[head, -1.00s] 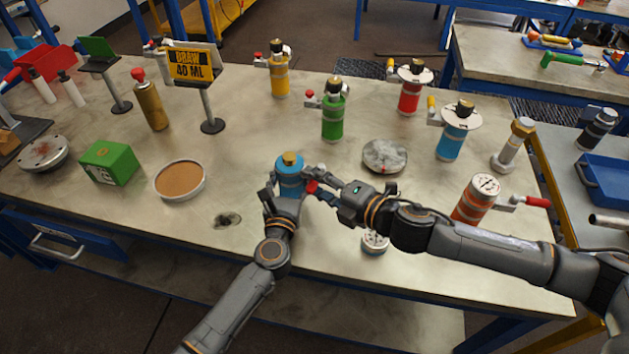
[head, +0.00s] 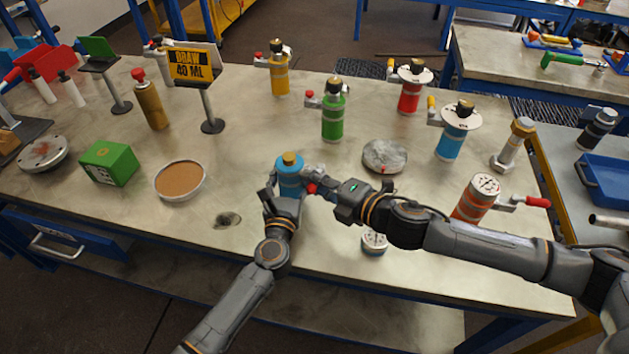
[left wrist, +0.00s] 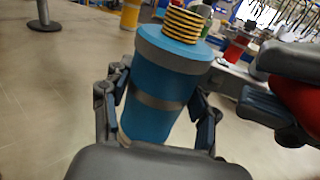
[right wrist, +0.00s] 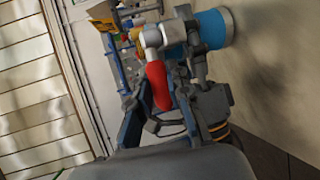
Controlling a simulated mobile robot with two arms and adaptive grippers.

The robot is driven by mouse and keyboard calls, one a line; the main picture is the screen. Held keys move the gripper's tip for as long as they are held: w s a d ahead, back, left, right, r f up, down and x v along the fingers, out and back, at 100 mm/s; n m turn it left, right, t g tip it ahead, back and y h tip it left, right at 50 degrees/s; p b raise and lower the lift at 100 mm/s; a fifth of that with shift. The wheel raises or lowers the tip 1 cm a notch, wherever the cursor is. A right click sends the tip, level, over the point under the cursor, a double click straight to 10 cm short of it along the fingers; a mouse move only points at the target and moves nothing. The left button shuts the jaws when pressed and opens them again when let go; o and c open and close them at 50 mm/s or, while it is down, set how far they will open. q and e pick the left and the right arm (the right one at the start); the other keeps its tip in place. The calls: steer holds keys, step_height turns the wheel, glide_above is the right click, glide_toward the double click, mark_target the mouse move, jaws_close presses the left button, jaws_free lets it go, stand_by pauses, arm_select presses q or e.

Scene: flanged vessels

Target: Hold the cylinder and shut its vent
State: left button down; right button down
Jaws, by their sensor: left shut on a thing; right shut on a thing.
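A blue cylinder (head: 290,178) with a grey band and a brass cap stands upright near the table's front edge. It also shows in the left wrist view (left wrist: 166,88). My left gripper (head: 283,192) is shut around its lower body, a finger on each side. The vent's red handle (head: 311,188) sticks out at the cylinder's right side. In the right wrist view the red handle (right wrist: 158,86) hangs from a grey fitting beside the blue body (right wrist: 213,28). My right gripper (head: 325,185) is shut on the handle; its fingers partly hide the fitting.
A green vessel (head: 333,118) and a grey round plate (head: 385,156) stand behind my right arm. A cork-coloured dish (head: 180,180) lies to the left. A small gauge-topped piece (head: 374,242) sits by my right forearm. A sign (head: 190,66) reads "DRAW 40 ML".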

steer(key=shift+d, duration=0.1)
steer(key=d+n+g+y, duration=0.1)
steer(key=n+g, duration=0.3)
steer(key=g, duration=0.1)
steer(key=w+d+n+g+y, duration=0.1)
steer(key=d+n+g, duration=0.1)
steer(key=n+g, duration=0.3)
steer(key=d+n+g+y, duration=0.1)
steer(key=d+n+g, duration=0.1)
steer(key=n+g, duration=0.3)
steer(key=shift+w+f+g, duration=0.1)
steer(key=shift+w+g, duration=0.2)
steer(key=shift+g, duration=0.9)
steer(key=shift+s+n+g, duration=0.1)
steer(key=shift+n+g, duration=0.3)
steer(key=shift+g, duration=0.1)
steer(key=c, duration=1.2)
jaws_free()
steer(key=shift+d, duration=0.1)
